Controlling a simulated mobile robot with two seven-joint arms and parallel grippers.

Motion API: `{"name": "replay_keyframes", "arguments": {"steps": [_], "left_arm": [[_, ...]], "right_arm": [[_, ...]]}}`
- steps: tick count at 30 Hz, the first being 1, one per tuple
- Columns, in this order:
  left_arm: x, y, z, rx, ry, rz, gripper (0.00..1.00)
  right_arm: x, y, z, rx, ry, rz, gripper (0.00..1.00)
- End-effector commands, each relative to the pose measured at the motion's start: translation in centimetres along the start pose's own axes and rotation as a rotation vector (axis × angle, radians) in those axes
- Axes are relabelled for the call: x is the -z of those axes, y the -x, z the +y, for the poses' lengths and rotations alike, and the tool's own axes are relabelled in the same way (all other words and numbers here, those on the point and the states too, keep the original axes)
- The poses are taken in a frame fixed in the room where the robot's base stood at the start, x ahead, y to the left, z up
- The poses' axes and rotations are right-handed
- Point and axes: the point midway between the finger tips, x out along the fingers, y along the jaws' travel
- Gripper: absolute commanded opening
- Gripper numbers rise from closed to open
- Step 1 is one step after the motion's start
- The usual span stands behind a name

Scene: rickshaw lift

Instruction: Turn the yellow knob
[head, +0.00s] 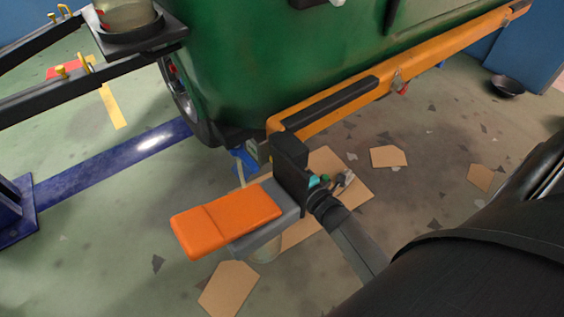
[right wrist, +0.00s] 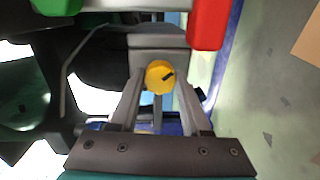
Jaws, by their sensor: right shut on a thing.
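The yellow knob (right wrist: 160,77) is round with a short dark mark on its face. It shows in the right wrist view, in front of a grey housing (right wrist: 158,42). My right gripper (right wrist: 160,90) has its two grey fingers at either side of the knob and is shut on it. In the head view my right arm comes in from the lower right, and I cannot make out the knob there. My left gripper is not in view.
A green rickshaw body (head: 260,80) with an orange side beam (head: 430,60) stands at the top of the head view. An orange pad (head: 228,218) lies below it. Cardboard pieces (head: 388,157) lie on the floor. In the wrist view a red part (right wrist: 208,22) is near the fingers.

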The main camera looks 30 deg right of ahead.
Motion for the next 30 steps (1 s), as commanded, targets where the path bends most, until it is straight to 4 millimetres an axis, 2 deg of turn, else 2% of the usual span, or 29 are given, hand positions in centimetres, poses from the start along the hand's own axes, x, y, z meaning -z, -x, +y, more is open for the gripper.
{"name": "replay_keyframes", "arguments": {"steps": [7,20,21,28,30], "left_arm": [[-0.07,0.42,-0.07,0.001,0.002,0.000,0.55],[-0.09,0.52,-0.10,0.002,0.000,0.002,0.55],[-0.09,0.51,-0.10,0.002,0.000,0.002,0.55],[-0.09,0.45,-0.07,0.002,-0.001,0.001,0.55],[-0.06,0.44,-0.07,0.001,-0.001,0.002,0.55]], "right_arm": [[0.00,0.00,-0.01,-0.002,0.060,-0.002,0.00],[0.00,-0.01,0.01,-0.002,0.069,-0.002,0.00],[0.00,0.00,0.01,-0.002,0.069,-0.002,0.48],[0.00,-0.01,0.01,-0.002,0.069,-0.002,0.74],[0.00,0.00,0.01,-0.002,0.069,-0.002,0.77]]}}
